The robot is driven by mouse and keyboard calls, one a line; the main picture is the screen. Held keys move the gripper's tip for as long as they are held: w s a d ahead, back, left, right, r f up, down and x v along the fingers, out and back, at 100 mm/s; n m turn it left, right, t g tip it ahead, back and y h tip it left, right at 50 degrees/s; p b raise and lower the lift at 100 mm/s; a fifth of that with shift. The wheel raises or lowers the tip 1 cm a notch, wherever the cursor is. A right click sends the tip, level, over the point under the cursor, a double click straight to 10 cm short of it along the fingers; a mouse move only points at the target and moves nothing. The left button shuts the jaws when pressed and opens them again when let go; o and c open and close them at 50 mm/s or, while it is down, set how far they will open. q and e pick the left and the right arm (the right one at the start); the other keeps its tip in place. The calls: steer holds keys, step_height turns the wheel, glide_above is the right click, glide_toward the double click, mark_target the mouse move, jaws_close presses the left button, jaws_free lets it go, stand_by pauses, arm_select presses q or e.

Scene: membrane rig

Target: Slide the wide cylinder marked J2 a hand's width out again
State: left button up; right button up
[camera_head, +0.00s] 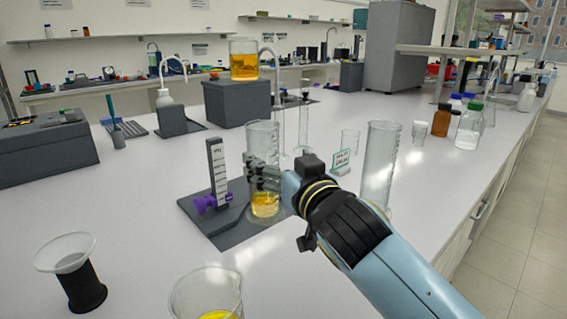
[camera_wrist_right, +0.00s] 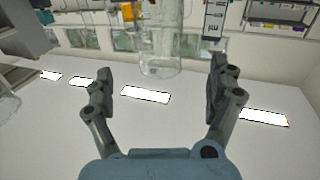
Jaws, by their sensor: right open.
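On a dark grey rig base (camera_head: 222,232) stands an upright scale plate (camera_head: 217,168) with a purple clamp (camera_head: 205,204). A clear wide cylinder (camera_head: 263,137) rises at the rig, with yellow liquid (camera_head: 265,206) low down; no J2 mark is readable. My right gripper (camera_head: 262,172) crosses in front of the cylinder's middle and hides part of it. In the right wrist view the right gripper (camera_wrist_right: 160,82) is open, its fingers well apart, and a clear glass cylinder (camera_wrist_right: 160,50) shows between them, apart from both. My left gripper is not in view.
A tall glass cylinder (camera_head: 381,155) stands close to the right of my wrist. A beaker of yellow liquid (camera_head: 208,296) and a black stand with a white dish (camera_head: 80,280) are in front. An orange-filled beaker (camera_head: 244,62) sits on a grey block (camera_head: 238,100) behind.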

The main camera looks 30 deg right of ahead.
mark_target(269, 150)
steer(key=w, duration=0.3)
steer(key=w+d, duration=0.1)
steer(key=w, duration=0.1)
steer(key=shift+r+p, duration=0.1)
steer(key=shift+p, duration=0.2)
steer(key=w, duration=0.3)
steer(key=shift+w+d, duration=0.15)
steer(key=shift+d, duration=0.1)
steer(key=shift+w, duration=0.45)
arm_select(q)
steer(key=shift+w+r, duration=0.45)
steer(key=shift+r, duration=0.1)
arm_select(e)
steer(key=c, duration=1.6)
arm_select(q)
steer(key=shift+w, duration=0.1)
arm_select(e)
steer(key=shift+c, duration=0.2)
steer(key=shift+s+d, duration=0.1)
steer(key=shift+s, duration=0.05)
